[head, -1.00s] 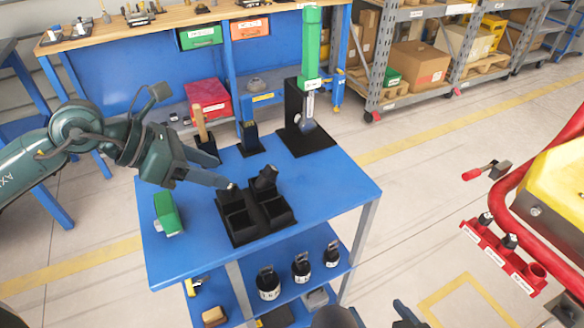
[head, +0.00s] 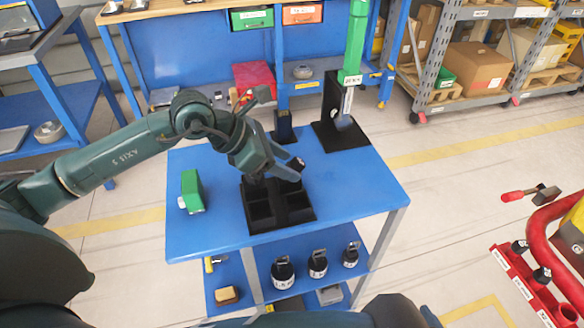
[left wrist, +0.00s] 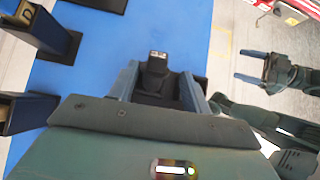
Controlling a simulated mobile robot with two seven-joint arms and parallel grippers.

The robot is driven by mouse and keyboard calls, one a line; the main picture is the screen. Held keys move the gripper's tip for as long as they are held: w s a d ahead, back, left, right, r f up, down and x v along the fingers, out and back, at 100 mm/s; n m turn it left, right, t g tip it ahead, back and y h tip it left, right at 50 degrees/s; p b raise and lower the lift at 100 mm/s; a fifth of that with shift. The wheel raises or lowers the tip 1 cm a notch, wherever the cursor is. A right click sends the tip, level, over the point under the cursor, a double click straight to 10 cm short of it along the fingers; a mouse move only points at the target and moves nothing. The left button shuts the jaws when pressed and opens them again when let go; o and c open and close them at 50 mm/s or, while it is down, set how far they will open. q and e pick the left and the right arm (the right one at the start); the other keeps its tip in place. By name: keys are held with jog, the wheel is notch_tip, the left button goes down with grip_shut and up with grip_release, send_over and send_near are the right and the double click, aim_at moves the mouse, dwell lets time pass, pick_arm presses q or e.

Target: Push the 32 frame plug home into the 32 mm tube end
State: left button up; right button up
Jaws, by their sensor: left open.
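The dark plug (left wrist: 156,66) stands upright in the black tray in the left wrist view, with a small pale marking on its top too fine to read. My left gripper (head: 284,172) is over the black tray (head: 262,222) on the blue table. It is open, with one finger on each side of the plug (left wrist: 158,88), not closed on it. In the head view the gripper mostly hides the plug. My right gripper (left wrist: 249,66) shows in the left wrist view, open and empty, away from the table. I cannot tell which tube end is the 32 mm one.
A green block (head: 192,190) lies left of the tray on the blue table (head: 350,195). A red holder (head: 520,285) and red tubing (head: 548,230) are at the right, beyond clear floor.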

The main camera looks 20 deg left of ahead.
aim_at(294, 163)
pick_arm(q)
jog(key=x, duration=0.4)
jog(key=shift+w+r+p, duration=0.3)
jog(key=shift+w+p, duration=0.05)
jog(key=shift+w+d+f, duration=0.15)
jog(key=shift+d+f, duration=0.15)
jog(key=shift+f, duration=0.1)
jog(key=shift+c, duration=0.6)
jog(key=c, duration=0.7)
